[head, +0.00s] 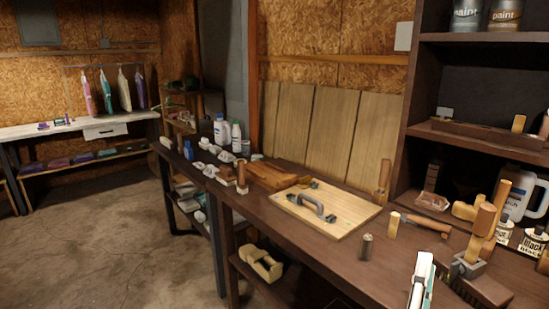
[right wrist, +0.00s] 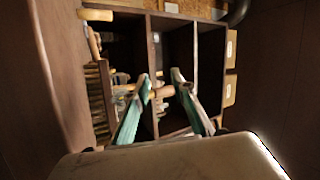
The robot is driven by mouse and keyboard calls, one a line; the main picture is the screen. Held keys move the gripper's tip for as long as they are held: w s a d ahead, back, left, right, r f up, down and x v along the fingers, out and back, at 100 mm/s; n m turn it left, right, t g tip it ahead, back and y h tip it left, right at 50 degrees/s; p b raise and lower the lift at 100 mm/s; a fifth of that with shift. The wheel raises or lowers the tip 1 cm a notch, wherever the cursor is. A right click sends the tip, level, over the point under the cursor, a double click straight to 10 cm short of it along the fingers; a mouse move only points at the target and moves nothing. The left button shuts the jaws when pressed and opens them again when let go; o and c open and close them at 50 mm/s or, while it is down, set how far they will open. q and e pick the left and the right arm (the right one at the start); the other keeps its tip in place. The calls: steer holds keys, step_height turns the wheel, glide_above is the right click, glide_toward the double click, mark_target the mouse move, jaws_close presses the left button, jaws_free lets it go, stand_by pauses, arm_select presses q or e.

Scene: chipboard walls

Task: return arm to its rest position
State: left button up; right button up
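My right gripper (head: 423,268) shows at the bottom right of the head view as a white and green finger piece, over the front part of the dark workbench (head: 310,240). In the right wrist view the two green fingers of the right gripper (right wrist: 163,78) stand apart with a gap between their tips. A wooden handle-like piece (right wrist: 162,92) shows in that gap; it seems to lie beyond the fingers, and I see no grip on it. My left gripper is not in the head view.
A hammer (head: 428,224), a small cylinder (head: 366,246) and wooden-handled tools (head: 478,232) are close to the right gripper. A dark shelf (head: 470,133) rises behind. The concrete floor (head: 110,235) at left is clear.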

steer(key=s+a+f+n+y+p, duration=0.1)
steer(key=s+a+f+n+y, duration=0.1)
steer(key=a+f+n+y, duration=0.6)
steer(key=s+a+f+n+y+p, duration=0.1)
steer(key=a+f+n+y, duration=0.3)
steer(key=f+n+y, duration=0.45)
steer(key=s+d+f+n+g+h, duration=0.1)
steer(key=s+f+n+g, duration=0.3)
steer(key=s+f, duration=0.3)
steer(key=s+d+f+n+g+h+p, duration=0.1)
steer(key=s+f+n+g, duration=0.3)
steer(key=s+f, duration=0.4)
step_height(320, 180, down, 5)
steer(key=shift+d+f+n+g, duration=0.1)
steer(key=shift+d+n+g, duration=0.25)
steer(key=shift+g, duration=0.45)
